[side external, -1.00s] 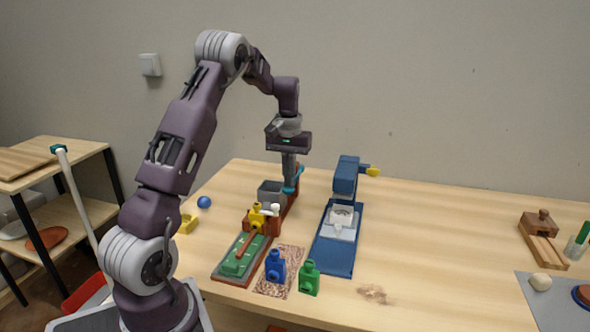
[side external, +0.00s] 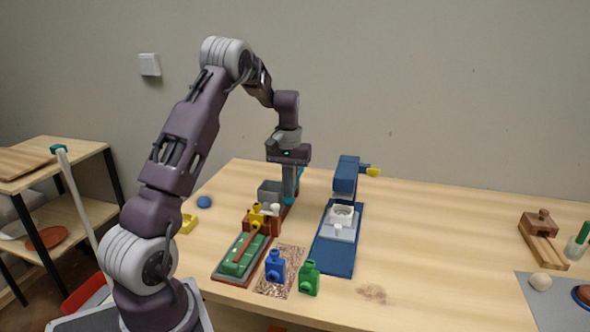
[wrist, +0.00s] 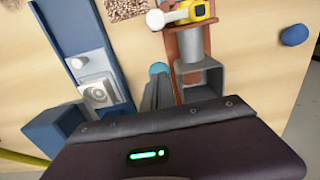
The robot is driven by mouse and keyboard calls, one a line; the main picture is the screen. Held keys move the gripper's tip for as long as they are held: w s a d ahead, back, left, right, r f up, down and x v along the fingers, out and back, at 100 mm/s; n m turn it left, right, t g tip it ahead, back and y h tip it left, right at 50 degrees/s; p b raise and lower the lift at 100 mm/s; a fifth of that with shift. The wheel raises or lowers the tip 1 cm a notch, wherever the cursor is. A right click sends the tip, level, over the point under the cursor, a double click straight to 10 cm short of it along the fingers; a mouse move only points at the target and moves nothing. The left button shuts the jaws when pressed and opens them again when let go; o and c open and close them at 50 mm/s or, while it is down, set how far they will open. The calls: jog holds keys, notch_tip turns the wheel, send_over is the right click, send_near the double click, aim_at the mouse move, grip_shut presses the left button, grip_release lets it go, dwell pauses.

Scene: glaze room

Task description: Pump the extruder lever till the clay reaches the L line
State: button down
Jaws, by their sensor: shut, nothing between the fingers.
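The extruder (side external: 249,224) is a red-brown stand with a grey hopper (side external: 268,189), a yellow die (side external: 257,213) and a white knob (side external: 274,208). A brown rod of clay (side external: 245,246) lies from the die over the green tray (side external: 232,268); no L line is legible. The teal lever end (side external: 290,200) is at my gripper's fingertips. My gripper (side external: 289,198) is shut, points down and seems to touch the lever, with nothing between its fingers. In the wrist view, the teal lever end (wrist: 158,68) shows just beyond my fingertips (wrist: 159,82).
A blue press (side external: 338,237) with a yellow handle stands close on the right. A blue ball (side external: 204,202) and yellow block (side external: 188,223) lie left. The table's right middle is clear.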

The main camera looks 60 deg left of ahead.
notch_tip(320, 180, up, 10)
dwell(0.8)
dwell(0.4)
notch_tip(320, 180, up, 5)
jog(key=shift+f, duration=0.1)
dwell(0.3)
